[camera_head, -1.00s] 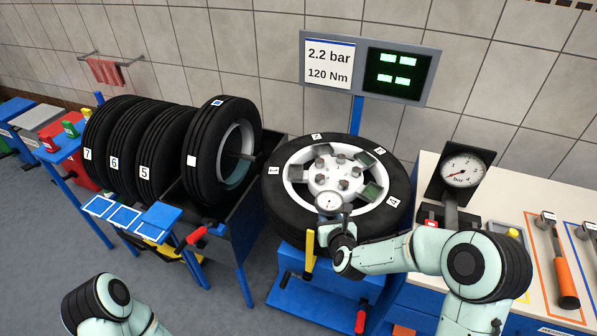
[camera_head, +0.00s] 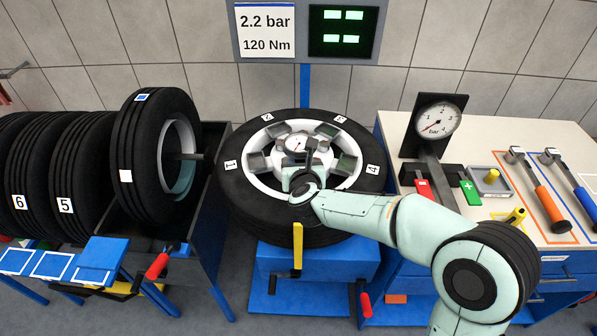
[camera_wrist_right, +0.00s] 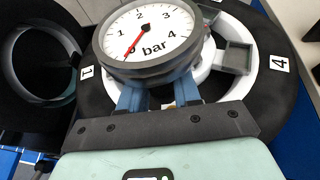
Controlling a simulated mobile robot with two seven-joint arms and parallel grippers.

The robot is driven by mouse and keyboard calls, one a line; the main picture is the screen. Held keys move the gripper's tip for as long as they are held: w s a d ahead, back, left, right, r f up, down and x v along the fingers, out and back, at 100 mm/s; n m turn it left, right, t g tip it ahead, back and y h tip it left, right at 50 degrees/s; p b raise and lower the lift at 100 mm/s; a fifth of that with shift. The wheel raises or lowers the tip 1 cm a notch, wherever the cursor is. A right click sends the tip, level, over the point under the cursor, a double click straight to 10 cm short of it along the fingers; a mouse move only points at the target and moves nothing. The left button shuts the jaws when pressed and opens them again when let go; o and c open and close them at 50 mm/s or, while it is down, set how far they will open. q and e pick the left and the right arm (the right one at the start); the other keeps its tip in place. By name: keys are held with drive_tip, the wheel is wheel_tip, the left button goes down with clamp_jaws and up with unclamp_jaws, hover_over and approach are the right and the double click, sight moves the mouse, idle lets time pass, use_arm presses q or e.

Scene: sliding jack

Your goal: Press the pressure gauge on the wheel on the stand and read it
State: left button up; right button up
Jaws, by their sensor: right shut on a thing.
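The wheel (camera_head: 334,210) lies flat on the blue stand (camera_head: 314,265), with numbered tags on its tyre and a white rim. My right gripper (camera_head: 308,168) reaches over the rim from the right and is shut on the pressure gauge (camera_head: 297,143). In the right wrist view the gauge (camera_wrist_right: 151,38) has a white dial marked bar, and its red needle points near 0. My right gripper's blue fingers (camera_wrist_right: 158,95) are just below the dial. The gauge's lower end is hidden, so I cannot tell whether it touches the valve. My left gripper is out of view.
A sign (camera_head: 266,32) reads 2.2 bar and 120 Nm beside a green-lit display (camera_head: 343,31). Upright tyres (camera_head: 150,160) stand at left.

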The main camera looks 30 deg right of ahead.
drive_tip(key=shift+s+d+f, duration=0.1)
drive_tip(key=shift+s, duration=0.1)
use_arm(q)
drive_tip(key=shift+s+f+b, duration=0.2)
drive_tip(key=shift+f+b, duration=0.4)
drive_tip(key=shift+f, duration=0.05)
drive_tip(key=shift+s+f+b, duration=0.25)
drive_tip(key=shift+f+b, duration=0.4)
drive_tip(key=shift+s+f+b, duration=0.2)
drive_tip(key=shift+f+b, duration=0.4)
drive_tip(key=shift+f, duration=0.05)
use_arm(e)
drive_tip(key=shift+f, duration=2.75)
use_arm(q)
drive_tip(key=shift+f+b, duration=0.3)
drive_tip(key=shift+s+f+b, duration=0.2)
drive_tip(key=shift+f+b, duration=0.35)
use_arm(e)
drive_tip(key=shift+f, duration=0.55)
drive_tip(key=shift+r+p, duration=2.3)
drive_tip(key=shift+r, duration=0.85)
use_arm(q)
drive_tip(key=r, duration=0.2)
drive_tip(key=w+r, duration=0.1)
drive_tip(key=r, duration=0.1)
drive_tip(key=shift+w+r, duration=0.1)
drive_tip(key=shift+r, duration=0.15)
